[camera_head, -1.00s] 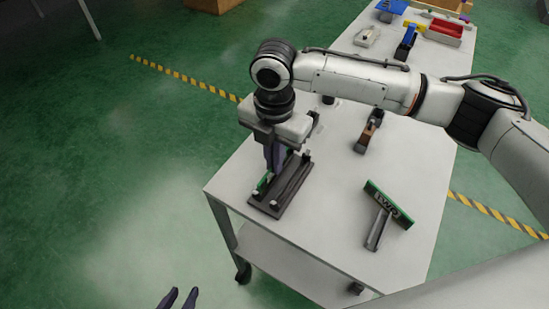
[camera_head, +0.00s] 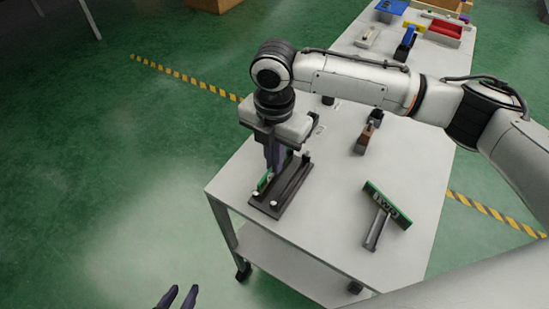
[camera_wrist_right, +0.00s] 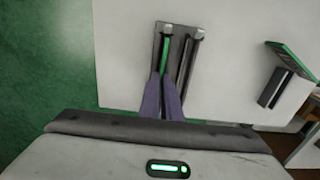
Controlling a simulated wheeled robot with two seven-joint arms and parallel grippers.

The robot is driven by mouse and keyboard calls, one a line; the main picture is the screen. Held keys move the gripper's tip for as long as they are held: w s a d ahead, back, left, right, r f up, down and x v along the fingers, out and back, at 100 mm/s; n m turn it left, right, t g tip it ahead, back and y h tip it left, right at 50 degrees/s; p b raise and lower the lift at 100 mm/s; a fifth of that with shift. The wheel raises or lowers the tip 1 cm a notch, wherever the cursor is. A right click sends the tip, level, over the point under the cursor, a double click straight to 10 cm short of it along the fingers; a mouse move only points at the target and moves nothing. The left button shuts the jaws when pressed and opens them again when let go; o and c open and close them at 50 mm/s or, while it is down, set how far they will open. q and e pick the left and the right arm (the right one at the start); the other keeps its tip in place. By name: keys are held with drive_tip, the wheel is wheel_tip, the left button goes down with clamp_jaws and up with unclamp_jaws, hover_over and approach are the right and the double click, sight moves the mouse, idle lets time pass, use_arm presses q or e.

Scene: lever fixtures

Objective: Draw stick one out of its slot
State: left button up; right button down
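A dark fixture (camera_head: 290,195) with two parallel slots lies on the near left end of the table; it also shows in the right wrist view (camera_wrist_right: 178,60). A green strip (camera_wrist_right: 165,55) runs along its left slot, with a light knob (camera_wrist_right: 168,29) at the far end. A second light knob (camera_wrist_right: 199,33) tops the right slot. Which slot is stick one's I cannot read. My right gripper (camera_head: 274,165) points down at the left slot, its fingertips (camera_wrist_right: 160,78) close together over the green strip. Whether they grip anything is unclear. My left gripper (camera_head: 178,297) is open, empty, off the table.
A green-topped sign on a grey stand (camera_head: 385,206) is on the table right of the fixture. A brown and dark fixture (camera_head: 367,135) stands farther back. A red tray (camera_head: 443,33) and a blue item (camera_head: 391,7) are at the far end.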

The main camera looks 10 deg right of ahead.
drive_tip(key=shift+r, duration=0.15)
drive_tip(key=shift+r, duration=2)
